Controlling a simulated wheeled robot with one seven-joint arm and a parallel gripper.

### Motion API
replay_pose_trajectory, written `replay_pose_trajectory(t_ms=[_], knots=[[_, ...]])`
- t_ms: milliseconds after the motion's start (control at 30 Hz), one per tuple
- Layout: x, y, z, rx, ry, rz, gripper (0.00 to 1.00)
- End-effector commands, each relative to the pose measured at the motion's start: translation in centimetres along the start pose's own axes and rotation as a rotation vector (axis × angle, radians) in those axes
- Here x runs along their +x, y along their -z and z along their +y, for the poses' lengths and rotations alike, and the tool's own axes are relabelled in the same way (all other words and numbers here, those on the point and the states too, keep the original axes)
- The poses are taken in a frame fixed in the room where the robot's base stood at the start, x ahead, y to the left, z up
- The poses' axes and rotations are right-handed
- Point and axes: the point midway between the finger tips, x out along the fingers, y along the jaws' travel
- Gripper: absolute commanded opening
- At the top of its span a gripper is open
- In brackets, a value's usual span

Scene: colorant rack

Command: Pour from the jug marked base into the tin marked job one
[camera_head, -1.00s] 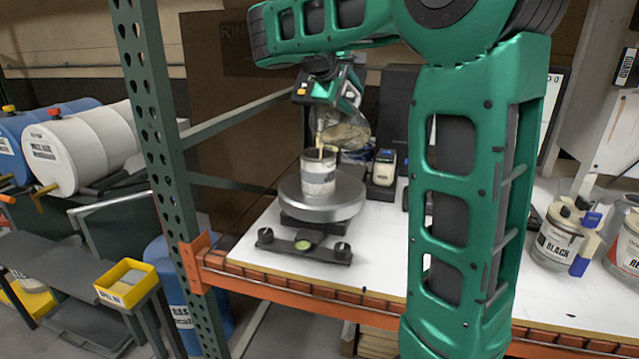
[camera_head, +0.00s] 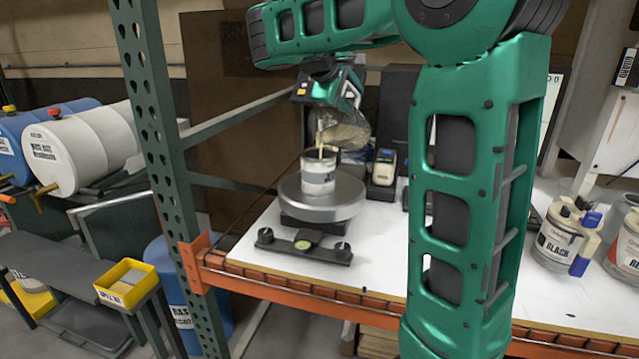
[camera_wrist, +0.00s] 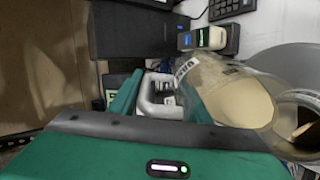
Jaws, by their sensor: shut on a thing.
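The jug (camera_head: 345,133) is clear and holds cream-coloured liquid. My gripper (camera_head: 332,92) is shut on it and holds it tilted above the tin (camera_head: 318,176). A thin cream stream runs from the jug's mouth into the tin's open top. The tin stands upright on the round scale plate (camera_head: 345,205); its label is too small to read. In the wrist view the jug (camera_wrist: 235,98) lies tipped with its mouth at the tin's rim (camera_wrist: 302,97), and its label is only partly visible. My gripper's fingers (camera_wrist: 160,95) are around the jug's white handle there.
A small handheld device (camera_head: 383,167) stands behind the scale. A scale foot with a bubble level (camera_head: 303,246) is at the front. Lidded jars, one marked black (camera_head: 553,240), stand at the right. A green rack post (camera_head: 165,150) rises at left.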

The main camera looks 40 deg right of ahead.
Motion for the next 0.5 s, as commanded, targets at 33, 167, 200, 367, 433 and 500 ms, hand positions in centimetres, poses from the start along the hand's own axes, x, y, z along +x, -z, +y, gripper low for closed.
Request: replay_pose_trajectory(t_ms=[33,167,200,367,433,500], knots=[[-0.05,0.00,0.07,0.001,-0.002,0.001,0.00],[-0.05,0.00,0.07,0.001,-0.003,0.001,0.00],[-0.06,0.00,0.07,0.001,-0.003,0.001,0.00],[-0.07,0.00,0.07,0.001,-0.005,0.001,0.00],[-0.06,0.00,0.08,0.002,-0.004,0.001,0.00],[0.21,-0.02,0.26,0.005,0.032,0.001,0.00]])
